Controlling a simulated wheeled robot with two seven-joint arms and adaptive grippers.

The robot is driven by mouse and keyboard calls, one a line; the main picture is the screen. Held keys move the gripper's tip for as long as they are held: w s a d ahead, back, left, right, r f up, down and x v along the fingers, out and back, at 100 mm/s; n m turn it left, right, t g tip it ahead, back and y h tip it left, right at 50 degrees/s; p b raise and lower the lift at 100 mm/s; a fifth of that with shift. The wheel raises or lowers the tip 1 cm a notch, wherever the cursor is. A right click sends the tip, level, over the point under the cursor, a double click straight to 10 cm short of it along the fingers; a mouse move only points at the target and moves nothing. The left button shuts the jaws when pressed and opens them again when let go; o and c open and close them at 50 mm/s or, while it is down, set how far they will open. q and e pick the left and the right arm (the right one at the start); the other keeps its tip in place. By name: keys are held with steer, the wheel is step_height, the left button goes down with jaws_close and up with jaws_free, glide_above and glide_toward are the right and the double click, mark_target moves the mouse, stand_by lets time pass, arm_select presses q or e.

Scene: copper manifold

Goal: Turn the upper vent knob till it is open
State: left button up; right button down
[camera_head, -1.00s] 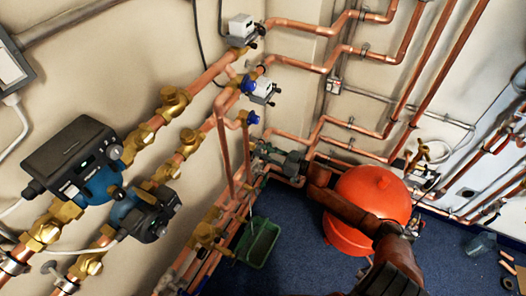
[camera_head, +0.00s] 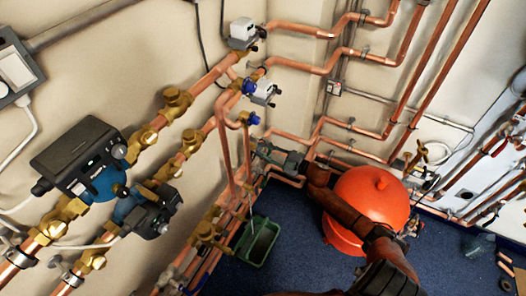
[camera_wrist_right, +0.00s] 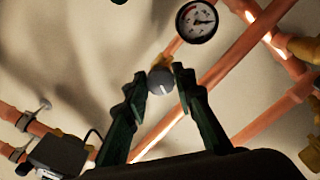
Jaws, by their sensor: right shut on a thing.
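In the right wrist view, a small round grey knob (camera_wrist_right: 161,81) with a pale pointer line sits between the two dark green fingers of my right gripper (camera_wrist_right: 160,76). The fingers are closed on its sides. A brass fitting and a copper pipe (camera_wrist_right: 165,130) are behind it. In the head view, my right gripper (camera_head: 262,151) reaches left to the pipework near the wall, above the green crate. The knob is too small and hidden there to make out. My left gripper is not in view.
A round pressure gauge (camera_wrist_right: 197,21) is just beyond the fingers. A red-orange vessel (camera_head: 371,199) stands under my right forearm. A green crate (camera_head: 270,257) is on the blue floor (camera_head: 325,275). Pumps (camera_head: 85,160) and copper pipes line the left wall.

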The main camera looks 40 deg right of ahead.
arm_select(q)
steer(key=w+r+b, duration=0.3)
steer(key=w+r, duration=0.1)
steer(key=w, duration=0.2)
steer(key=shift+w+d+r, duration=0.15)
arm_select(e)
steer(key=shift+n, duration=5.8)
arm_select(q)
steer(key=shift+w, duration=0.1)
arm_select(e)
steer(key=c, duration=1.6)
jaws_free()
steer(key=shift+s, duration=0.1)
steer(key=v, duration=1.2)
